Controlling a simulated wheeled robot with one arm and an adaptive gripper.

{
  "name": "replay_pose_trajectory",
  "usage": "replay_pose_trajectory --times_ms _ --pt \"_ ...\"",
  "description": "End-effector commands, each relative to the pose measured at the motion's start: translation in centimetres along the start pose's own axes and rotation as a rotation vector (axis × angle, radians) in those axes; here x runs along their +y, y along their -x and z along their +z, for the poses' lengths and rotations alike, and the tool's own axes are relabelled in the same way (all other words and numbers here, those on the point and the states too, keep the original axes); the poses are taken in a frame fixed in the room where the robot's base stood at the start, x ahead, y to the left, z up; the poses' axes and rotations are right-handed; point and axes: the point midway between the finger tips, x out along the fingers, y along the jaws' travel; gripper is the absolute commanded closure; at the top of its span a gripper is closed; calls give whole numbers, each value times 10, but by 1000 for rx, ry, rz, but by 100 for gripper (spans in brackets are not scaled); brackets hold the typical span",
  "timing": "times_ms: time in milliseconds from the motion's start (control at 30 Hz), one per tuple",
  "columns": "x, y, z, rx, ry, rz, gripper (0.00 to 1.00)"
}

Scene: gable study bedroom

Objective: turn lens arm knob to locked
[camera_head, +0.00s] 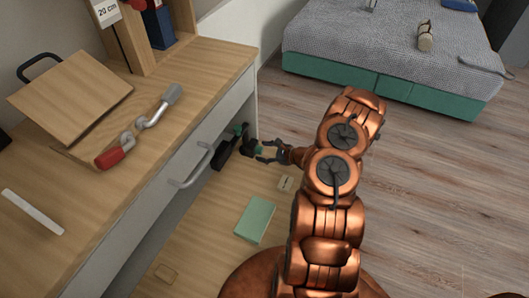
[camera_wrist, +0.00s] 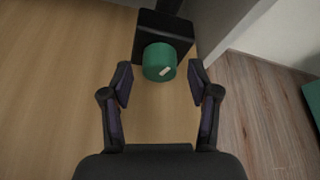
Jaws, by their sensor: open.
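The lens arm knob is most likely the green round knob (camera_wrist: 159,62) with a pale mark on its face, on a black block (camera_wrist: 163,28), in the wrist view. The pale mark slants up to the right. My gripper (camera_wrist: 160,80) is open, its two dark fingers on either side of and just short of the knob, not visibly touching it. In the head view my gripper (camera_head: 262,152) is low beside the desk, near the dark device (camera_head: 222,153) with green parts. The arm partly crowds this view and the knob's detail is too small there.
A wooden desk (camera_head: 205,75) with a drawer handle (camera_head: 190,170) stands to the left of my gripper. A red-handled metal tool (camera_head: 150,120) lies on it. A green book (camera_head: 255,220) lies on the lower board. A bed (camera_head: 380,50) stands at the back right; the floor between is clear.

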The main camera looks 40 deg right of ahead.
Motion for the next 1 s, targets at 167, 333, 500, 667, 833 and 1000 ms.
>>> replay_pose_trajectory --times_ms 167,333,500,667,833,1000 --pt "0 0 0 0 0 0 39" --pt "0 0 0 -1 1 0 54" --pt "0 0 0 -1 1 1 72" --pt "0 0 0 -1 1 1 88" --pt "0 0 0 -1 0 1 99" --pt "0 0 1 -2 -17 9 99"
